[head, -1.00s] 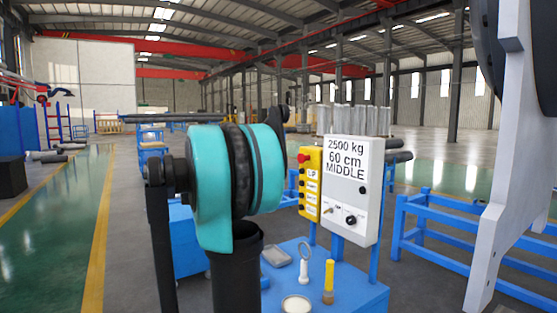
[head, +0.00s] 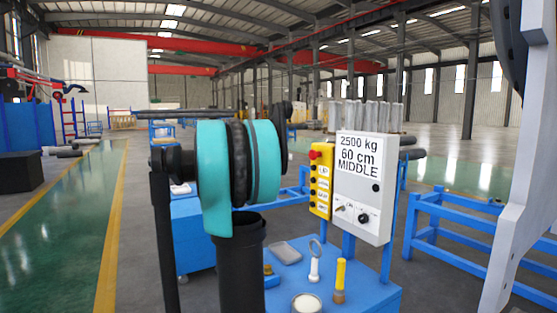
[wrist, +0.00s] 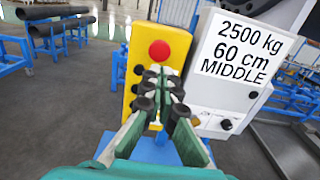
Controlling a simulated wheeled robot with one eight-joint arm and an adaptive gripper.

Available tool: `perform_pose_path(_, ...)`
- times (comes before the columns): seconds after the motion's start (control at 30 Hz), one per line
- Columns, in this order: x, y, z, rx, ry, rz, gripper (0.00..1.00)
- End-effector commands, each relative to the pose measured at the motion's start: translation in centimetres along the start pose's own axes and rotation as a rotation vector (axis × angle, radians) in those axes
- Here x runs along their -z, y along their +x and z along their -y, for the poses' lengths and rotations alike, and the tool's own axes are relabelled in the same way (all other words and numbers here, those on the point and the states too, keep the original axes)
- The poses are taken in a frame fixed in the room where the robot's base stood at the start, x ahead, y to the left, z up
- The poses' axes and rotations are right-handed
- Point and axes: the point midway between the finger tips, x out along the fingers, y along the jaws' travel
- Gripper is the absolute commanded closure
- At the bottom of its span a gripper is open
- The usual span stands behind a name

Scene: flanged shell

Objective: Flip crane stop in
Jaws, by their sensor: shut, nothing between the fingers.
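The yellow control box (head: 321,181) stands upright and has a round red button (head: 315,154) at its top, with several smaller buttons and labels below. In the wrist view, the yellow box (wrist: 171,42) faces me, with the red button (wrist: 159,50) just above my fingertips in the picture. My gripper (wrist: 160,82) is shut and empty. Its fingertips overlap the box's upper part in the picture; I cannot tell whether they touch it. They cover some lower buttons. In the head view my arm hides the gripper.
A white panel (head: 361,185) reading "2500 kg 60 cm MIDDLE" stands close right of the box, with a black knob and small switch. Below is a blue table (head: 375,290) with a ring-topped white piece (head: 315,262), a yellow-handled tool (head: 340,280) and a grey tray (head: 286,251). Blue rails (head: 450,213) stand right.

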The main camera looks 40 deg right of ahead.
Motion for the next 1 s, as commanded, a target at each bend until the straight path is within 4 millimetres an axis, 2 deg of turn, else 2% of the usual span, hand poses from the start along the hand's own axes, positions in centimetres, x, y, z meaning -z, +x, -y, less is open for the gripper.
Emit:
perform_pose_path(0.2,0.0,4.4,0.1,0.003,0.0,0.0,1.0)
perform_pose_path(0.4,0.0,7.4,0.0,0.002,0.0,0.0,1.0)
perform_pose_path(0.6,0.0,8.7,0.0,0.0,0.0,0.0,1.0)
perform_pose_path(1.0,0.0,9.0,0.0,-0.001,0.0,0.0,1.0)
